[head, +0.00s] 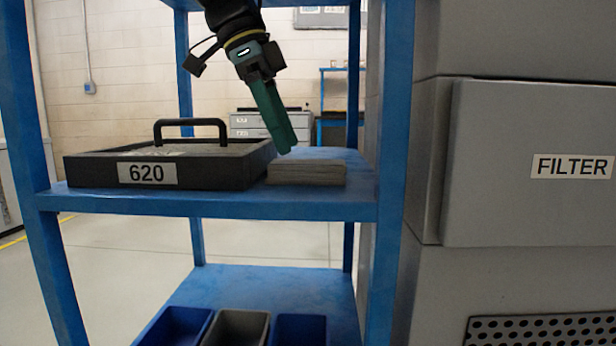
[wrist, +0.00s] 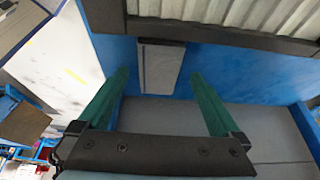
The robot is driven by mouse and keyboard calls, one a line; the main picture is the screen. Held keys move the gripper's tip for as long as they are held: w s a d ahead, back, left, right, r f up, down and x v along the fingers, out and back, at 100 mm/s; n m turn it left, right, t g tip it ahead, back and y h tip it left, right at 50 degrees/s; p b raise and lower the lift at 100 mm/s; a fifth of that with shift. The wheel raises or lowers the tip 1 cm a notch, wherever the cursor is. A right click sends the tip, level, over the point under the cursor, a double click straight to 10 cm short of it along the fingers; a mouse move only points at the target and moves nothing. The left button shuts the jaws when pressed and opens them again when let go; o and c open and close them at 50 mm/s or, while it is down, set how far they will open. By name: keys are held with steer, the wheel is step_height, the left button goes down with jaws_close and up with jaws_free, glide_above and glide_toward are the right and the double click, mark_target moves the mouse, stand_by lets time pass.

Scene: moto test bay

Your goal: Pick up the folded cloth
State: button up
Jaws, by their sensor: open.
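The folded cloth (head: 307,172) is a grey, flat, layered stack on the blue middle shelf (head: 290,206), just right of a black tray. My gripper (head: 286,150) points down above the cloth in the head view, with its green fingers apart from it. In the wrist view the cloth (wrist: 160,68) lies ahead between the two green fingers of my gripper (wrist: 160,84), which are spread wide and empty. I cannot tell the exact height of the fingertips over the cloth.
The black tray (head: 160,172) labelled 620, with an upright handle (head: 190,122), stands close left of the cloth. A blue shelf post (head: 390,150) and a grey FILTER cabinet (head: 530,165) are at the right. Bins (head: 240,328) stand on the lower shelf.

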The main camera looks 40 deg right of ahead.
mark_target(295, 162)
steer(key=b+x, duration=0.1)
steer(key=x, duration=0.3)
steer(key=shift+a+f+b, duration=0.1)
steer(key=shift+b, duration=0.2)
steer(key=c, duration=1.1)
steer(key=shift+a+r+p, duration=0.2)
steer(key=shift+r+p, duration=0.45)
steer(key=shift+r, duration=0.05)
steer(key=r+p, duration=0.1)
steer(key=r, duration=0.2)
steer(key=r+p, duration=0.1)
steer(key=r, duration=0.2)
steer(key=shift+w+a+p, duration=0.25)
steer(key=shift+p, duration=0.15)
steer(key=w+a+p, duration=0.1)
steer(key=w+a, duration=0.2)
steer(key=a, duration=0.2)
steer(key=w+a, duration=0.4)
steer(key=a, duration=0.1)
steer(key=w+a+p, duration=0.1)
steer(key=w+a, duration=0.2)
steer(key=a, duration=0.3)
steer(key=shift+w+f+p, duration=0.15)
steer(key=shift+w+p, duration=0.1)
steer(key=shift+p, duration=0.05)
steer(key=shift+d, duration=0.1)
